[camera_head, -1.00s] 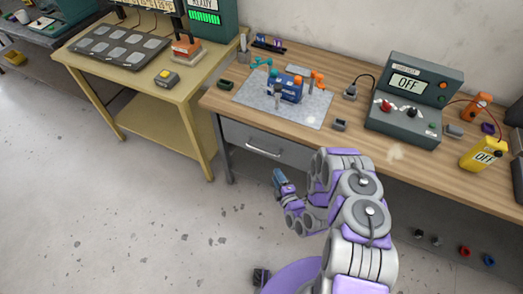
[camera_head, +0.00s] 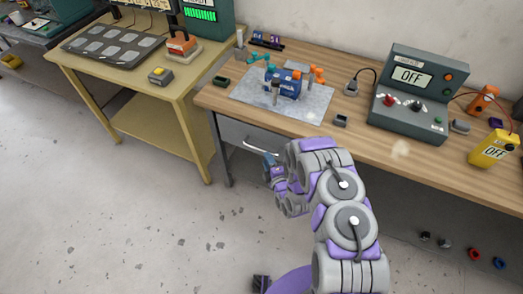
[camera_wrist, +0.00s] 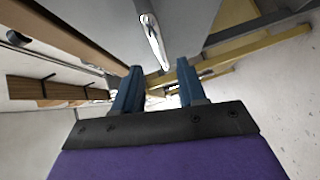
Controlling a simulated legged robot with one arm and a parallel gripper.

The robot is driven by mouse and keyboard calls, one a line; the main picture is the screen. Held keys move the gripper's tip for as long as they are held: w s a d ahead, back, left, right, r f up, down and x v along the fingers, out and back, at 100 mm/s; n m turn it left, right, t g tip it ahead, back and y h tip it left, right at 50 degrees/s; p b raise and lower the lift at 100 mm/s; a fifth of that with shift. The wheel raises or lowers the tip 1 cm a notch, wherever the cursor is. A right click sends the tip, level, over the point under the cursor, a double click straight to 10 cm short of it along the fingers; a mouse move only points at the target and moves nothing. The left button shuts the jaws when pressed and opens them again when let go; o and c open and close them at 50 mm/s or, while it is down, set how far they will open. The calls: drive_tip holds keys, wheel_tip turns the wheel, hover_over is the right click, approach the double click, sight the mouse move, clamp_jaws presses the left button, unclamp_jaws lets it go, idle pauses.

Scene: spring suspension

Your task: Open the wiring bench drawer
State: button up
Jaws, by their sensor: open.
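The wiring bench (camera_head: 365,150) has a wood top and a grey drawer (camera_head: 233,133) under its left end. The drawer looks shut in the head view. Its pale bar handle (camera_head: 264,150) shows partly, with my arm in front of its right part. In the wrist view the handle (camera_wrist: 153,42) runs down the grey drawer front (camera_wrist: 185,25), beyond my fingertips. My gripper (camera_wrist: 158,75) has two blue fingers set apart with nothing between them. In the head view my gripper (camera_head: 269,160) is just below and in front of the handle, and the exact gap is hard to tell.
On the bench are a grey mat (camera_head: 300,112) with a blue device (camera_head: 282,84), a power unit reading OFF (camera_head: 408,115) and a yellow meter (camera_head: 493,148). A yellow table (camera_head: 175,90) stands close on the left. The floor in front is clear.

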sight(258, 149)
drive_tip(key=shift+b+x, duration=0.55)
drive_tip(key=shift+x, duration=3.35)
drive_tip(key=shift+a+f, duration=0.2)
drive_tip(key=shift+a, duration=0.45)
drive_tip(key=c, duration=0.3)
drive_tip(key=shift+s+d, duration=0.1)
drive_tip(key=shift+d, duration=0.35)
clamp_jaws()
